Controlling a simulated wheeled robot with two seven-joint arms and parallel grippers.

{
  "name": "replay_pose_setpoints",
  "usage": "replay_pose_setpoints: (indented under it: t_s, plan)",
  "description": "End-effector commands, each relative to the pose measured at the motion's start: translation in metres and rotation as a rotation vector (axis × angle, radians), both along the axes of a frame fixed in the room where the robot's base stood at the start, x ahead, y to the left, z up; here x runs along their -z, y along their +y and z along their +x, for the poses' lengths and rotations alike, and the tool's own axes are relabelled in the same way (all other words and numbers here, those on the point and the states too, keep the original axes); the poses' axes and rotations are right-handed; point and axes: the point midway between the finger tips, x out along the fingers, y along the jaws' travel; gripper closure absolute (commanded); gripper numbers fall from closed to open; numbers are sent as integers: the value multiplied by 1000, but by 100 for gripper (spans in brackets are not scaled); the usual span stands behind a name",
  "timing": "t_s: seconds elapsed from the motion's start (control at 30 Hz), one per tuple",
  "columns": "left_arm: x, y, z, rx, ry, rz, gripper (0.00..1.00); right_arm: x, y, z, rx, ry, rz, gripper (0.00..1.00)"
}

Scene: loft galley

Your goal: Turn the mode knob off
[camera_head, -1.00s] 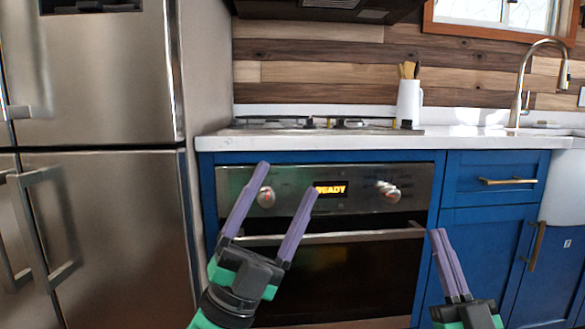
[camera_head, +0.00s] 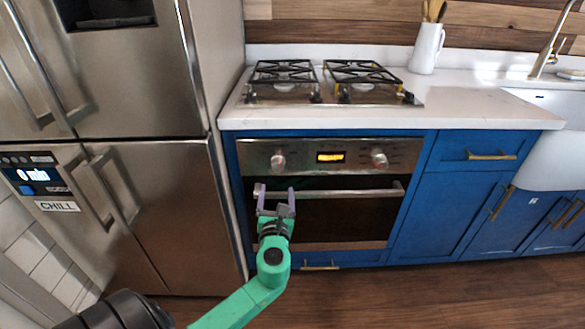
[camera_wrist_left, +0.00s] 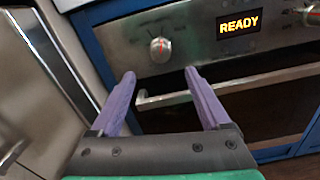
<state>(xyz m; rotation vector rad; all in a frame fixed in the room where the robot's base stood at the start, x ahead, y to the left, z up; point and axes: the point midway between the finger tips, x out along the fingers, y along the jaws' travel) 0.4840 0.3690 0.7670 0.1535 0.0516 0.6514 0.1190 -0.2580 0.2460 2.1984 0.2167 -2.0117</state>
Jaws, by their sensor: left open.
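The oven panel (camera_head: 345,148) has two round metal knobs, a left knob (camera_head: 278,160) and a right knob (camera_head: 379,158). I cannot tell by label which is the mode knob. A lit display (camera_head: 330,157) sits between them; in the left wrist view the display (camera_wrist_left: 239,23) reads READY. My left gripper (camera_head: 276,194) is open and empty, in front of the oven handle's left end, just below the left knob. In the left wrist view the left knob (camera_wrist_left: 160,49), with a red mark, shows just beyond and between the fingertips (camera_wrist_left: 160,73), apart from them. My right gripper is out of view.
The oven handle (camera_head: 345,193) runs across the door under the knobs. A steel fridge (camera_head: 165,200) stands close on the left. A gas hob (camera_head: 330,85) and a white jug (camera_head: 426,48) are on the counter above. The floor in front is clear.

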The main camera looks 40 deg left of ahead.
Motion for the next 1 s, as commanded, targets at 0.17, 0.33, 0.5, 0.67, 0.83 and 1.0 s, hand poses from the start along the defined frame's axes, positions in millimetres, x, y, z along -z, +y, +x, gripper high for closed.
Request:
replay_pose_setpoints:
  t_s: [0.17,0.33,0.5,0.67,0.83,1.0]
  plan:
    - [0,30,39,-1,-5,1,20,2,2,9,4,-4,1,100]
    - [0,55,73,-1,-5,-3,20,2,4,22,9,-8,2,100]
    - [0,68,91,1,-4,-4,20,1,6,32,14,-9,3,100]
    - [0,70,93,3,-2,-6,20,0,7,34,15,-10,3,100]
    - [0,69,93,3,-3,-5,43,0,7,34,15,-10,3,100]
    - [0,69,92,3,-3,-5,100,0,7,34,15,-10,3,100]
